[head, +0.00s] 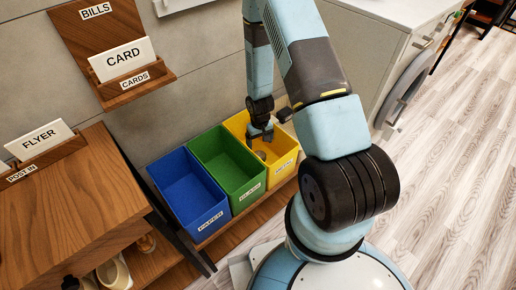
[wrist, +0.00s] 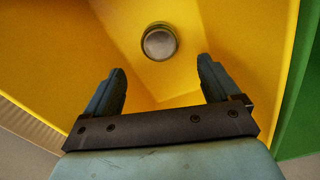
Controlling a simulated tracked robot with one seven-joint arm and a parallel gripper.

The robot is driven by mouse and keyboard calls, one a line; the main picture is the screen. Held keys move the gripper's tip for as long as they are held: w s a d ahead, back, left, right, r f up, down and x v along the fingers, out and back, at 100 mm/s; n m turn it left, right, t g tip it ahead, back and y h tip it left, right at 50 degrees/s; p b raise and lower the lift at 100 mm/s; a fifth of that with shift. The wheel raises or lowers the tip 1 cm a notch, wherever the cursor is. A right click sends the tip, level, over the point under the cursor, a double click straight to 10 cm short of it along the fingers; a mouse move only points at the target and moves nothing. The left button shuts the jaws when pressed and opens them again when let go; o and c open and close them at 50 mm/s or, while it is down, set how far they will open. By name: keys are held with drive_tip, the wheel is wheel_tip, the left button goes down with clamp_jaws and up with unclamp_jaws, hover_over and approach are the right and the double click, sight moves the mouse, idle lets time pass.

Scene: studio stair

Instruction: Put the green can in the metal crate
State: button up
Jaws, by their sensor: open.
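The yellow crate (head: 285,169) is the rightmost of three bins, and its front label is too small to read surely. My gripper (head: 262,137) points down into this crate. In the wrist view, my gripper (wrist: 160,68) has its two fingers wide apart with nothing between them. A can (wrist: 159,42) with a round silvery end is inside the yellow crate, beyond the fingertips and apart from them. Its side is mostly hidden, so its green colour is not clear. In the head view only a small part of something round (head: 262,155) shows below the gripper.
A green bin (head: 227,160) and a blue bin (head: 188,188) stand to the left of the yellow crate and look empty. A wooden cabinet (head: 85,200) is at the left. A white washing machine (head: 385,60) stands at the right. The wooden floor (head: 450,180) at the right is clear.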

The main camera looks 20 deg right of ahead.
wheel_tip(320, 180, up, 37)
drive_tip(key=d+m+t, duration=0.1)
drive_tip(key=t, duration=0.2)
drive_tip(key=s+r+t, duration=0.2)
drive_tip(key=s+r, duration=1.8)
drive_tip(key=s, duration=0.3)
drive_tip(key=shift+a+m+t, duration=0.25)
drive_tip(key=shift+m+t, duration=0.05)
